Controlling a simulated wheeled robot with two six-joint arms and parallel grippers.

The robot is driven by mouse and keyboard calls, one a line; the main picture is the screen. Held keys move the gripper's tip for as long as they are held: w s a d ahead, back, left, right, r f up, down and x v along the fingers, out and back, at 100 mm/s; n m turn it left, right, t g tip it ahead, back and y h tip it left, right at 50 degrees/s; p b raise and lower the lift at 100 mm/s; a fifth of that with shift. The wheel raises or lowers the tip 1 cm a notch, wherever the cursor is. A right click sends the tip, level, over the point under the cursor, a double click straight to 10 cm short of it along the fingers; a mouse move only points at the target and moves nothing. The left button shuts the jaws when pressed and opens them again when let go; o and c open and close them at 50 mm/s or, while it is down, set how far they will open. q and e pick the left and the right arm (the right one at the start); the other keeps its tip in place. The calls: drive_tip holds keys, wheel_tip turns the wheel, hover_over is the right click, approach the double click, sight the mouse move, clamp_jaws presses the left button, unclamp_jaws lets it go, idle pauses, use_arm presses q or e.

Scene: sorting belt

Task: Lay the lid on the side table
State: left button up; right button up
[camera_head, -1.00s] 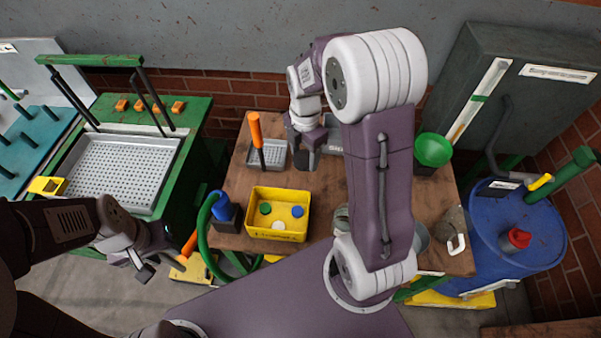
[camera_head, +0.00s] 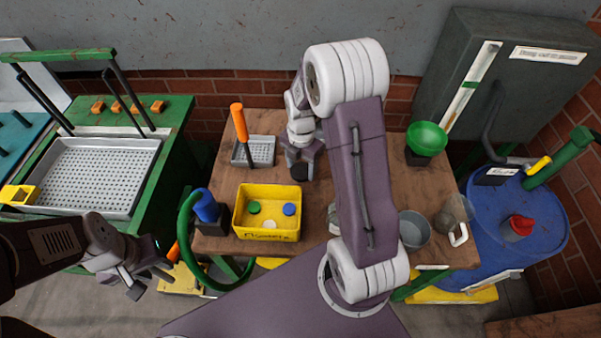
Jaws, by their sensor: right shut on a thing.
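My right gripper (camera_head: 300,163) is over the back middle of the wooden table (camera_head: 270,175), pointing down. It is shut on a small dark round thing (camera_head: 299,174), which may be the lid. The fingers and arm partly hide it, and I cannot tell whether it touches the table. My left gripper (camera_head: 148,281) is apart from the table, low at the left over the floor. It looks open and empty.
A yellow bin (camera_head: 267,235) with green, blue and white discs stands in front of the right gripper. A grey tray (camera_head: 262,152) with an orange-handled tool is left of it. A green funnel (camera_head: 427,138), grey bowl (camera_head: 414,230) and blue drum (camera_head: 515,235) are right.

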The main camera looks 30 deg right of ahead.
sight(301, 171)
wheel_tip(301, 171, down, 3)
drive_tip(key=shift+s+r, duration=0.1)
drive_tip(key=shift+s, duration=0.05)
drive_tip(key=shift+f, duration=0.2)
drive_tip(key=o, duration=1.3)
drive_tip(key=shift+f, duration=0.1)
